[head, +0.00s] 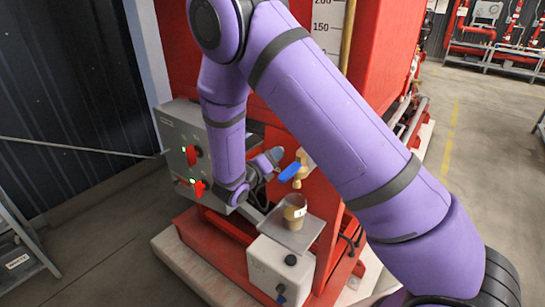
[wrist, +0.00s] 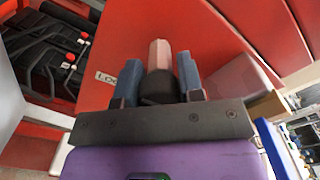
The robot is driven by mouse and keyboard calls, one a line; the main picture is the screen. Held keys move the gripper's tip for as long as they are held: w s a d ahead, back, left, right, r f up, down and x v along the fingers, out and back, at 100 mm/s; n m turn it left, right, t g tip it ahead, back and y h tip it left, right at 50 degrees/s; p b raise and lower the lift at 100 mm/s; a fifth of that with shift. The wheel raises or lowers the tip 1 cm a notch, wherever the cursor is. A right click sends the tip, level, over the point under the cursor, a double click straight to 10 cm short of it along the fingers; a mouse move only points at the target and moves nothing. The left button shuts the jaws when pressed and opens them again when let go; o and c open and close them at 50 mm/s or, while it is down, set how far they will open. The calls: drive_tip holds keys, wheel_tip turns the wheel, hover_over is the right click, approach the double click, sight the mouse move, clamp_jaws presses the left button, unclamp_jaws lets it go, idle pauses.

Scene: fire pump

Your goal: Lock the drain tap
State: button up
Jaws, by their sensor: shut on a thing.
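The drain tap (head: 300,170) is brass-coloured, on the red housing in the head view, with a blue lever (head: 290,171) that slants up to the right. A brown cup (head: 295,208) stands below it on a metal shelf. My gripper (head: 276,155) is just left of the tap, close to the lever; whether it touches either is unclear. In the wrist view, my gripper (wrist: 160,85) is shut, its blue-grey fingers on both sides of a pinkish piece (wrist: 160,54) with a dark rounded part in front. I cannot tell what this piece is.
A grey control box (head: 180,140) with red handles stands left of my forearm. A white box (head: 280,270) is below the shelf. The wrist view shows a red panel (wrist: 118,48) with a partly readable label, and black parts with red tips at left.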

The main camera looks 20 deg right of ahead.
drive_tip(key=shift+a+m, duration=0.1)
drive_tip(key=shift+m, duration=8.9)
drive_tip(key=o, duration=0.9)
drive_tip(key=v, duration=1)
drive_tip(key=shift+s+a, duration=0.2)
drive_tip(key=shift+a, duration=0.15)
